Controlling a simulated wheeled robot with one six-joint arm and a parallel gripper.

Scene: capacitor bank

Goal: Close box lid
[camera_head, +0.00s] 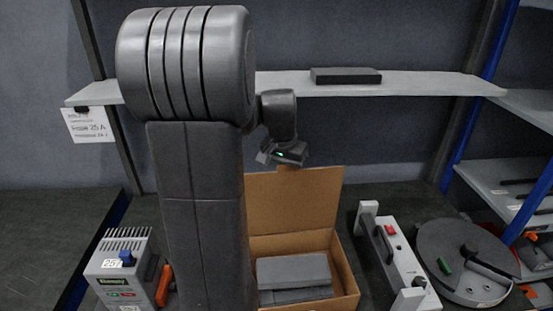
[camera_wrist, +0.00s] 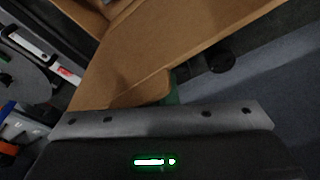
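A brown cardboard box (camera_head: 346,272) stands open on the dark surface, partly hidden behind my arm. Its lid (camera_head: 295,197) stands up at the back of the box. Grey blocks (camera_head: 293,269) lie inside the box. My gripper (camera_head: 283,156) is at the top edge of the lid, seen small and from behind my arm. In the wrist view the lid (camera_wrist: 175,50) fills the upper middle, close in front of the gripper body. I cannot make out the fingertips, nor whether they touch the lid.
Left of the box is a grey finned device (camera_head: 118,268). A shelf with a dark flat box (camera_head: 346,76) runs behind.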

